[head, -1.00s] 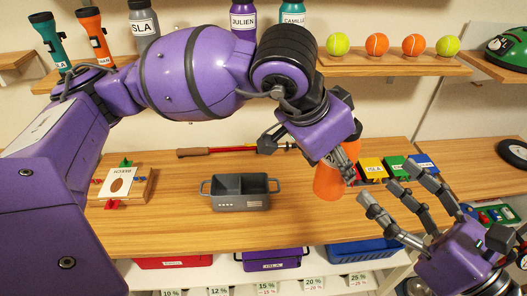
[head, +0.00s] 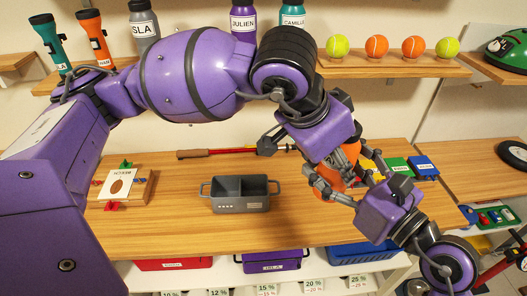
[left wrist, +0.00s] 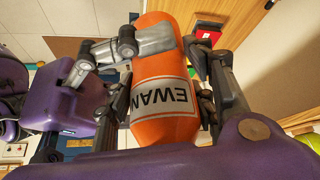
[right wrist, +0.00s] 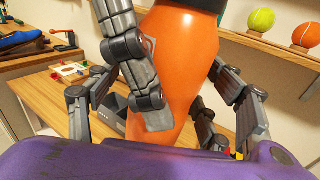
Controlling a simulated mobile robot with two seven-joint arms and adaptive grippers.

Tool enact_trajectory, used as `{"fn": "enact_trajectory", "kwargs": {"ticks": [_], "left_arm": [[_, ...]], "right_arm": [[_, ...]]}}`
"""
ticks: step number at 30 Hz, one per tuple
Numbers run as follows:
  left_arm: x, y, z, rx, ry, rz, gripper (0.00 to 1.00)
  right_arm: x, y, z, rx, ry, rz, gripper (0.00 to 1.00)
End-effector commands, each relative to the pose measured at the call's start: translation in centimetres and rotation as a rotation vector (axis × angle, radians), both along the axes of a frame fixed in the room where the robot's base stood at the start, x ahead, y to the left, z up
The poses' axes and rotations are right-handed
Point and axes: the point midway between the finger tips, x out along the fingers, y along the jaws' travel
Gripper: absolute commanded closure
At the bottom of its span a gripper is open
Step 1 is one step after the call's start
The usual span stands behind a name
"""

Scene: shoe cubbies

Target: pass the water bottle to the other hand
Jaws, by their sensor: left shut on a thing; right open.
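The orange water bottle (head: 328,183) hangs above the table at centre right, partly hidden by both hands. Its EWAN label shows in the left wrist view (left wrist: 165,98), and its orange side fills the middle of the right wrist view (right wrist: 175,60). My left gripper (head: 340,162) is shut on the bottle from above. My right gripper (head: 345,186) comes in from the lower right, open, with its fingers on either side of the bottle. Whether those fingers touch it, I cannot tell.
A grey two-part caddy (head: 240,204) stands mid-table, with a wooden board (head: 143,188) to its left. Green (head: 397,165) and blue (head: 424,167) boxes sit behind the hands at the right. A shelf with balls (head: 377,45) runs above.

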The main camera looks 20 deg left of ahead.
Motion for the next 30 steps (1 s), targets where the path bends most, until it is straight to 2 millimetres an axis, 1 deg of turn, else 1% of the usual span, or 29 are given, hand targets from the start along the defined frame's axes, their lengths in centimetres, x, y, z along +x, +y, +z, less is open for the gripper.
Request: {"fn": "enact_trajectory", "kwargs": {"ticks": [3, 10, 11, 26, 30], "left_arm": [[0.07, -0.06, 0.26, -0.001, -0.006, -0.001, 0.96], [0.07, -0.07, 0.26, -0.002, -0.006, -0.001, 0.96], [0.07, -0.07, 0.26, -0.002, -0.006, -0.001, 0.96], [0.16, -0.17, 0.36, -0.006, -0.009, -0.002, 0.96], [0.2, -0.21, 0.42, -0.007, -0.011, -0.003, 0.96]], "right_arm": [[0.2, 0.39, 0.09, 0.001, -0.001, 0.001, 0.27], [0.23, 0.4, 0.07, -0.001, -0.001, 0.0, 0.27], [0.23, 0.4, 0.07, -0.001, -0.001, 0.0, 0.3], [0.01, 0.6, 0.09, 0.001, -0.001, 0.007, 0.95], [-0.09, 0.7, 0.11, 0.001, -0.001, 0.011, 0.96]]}}
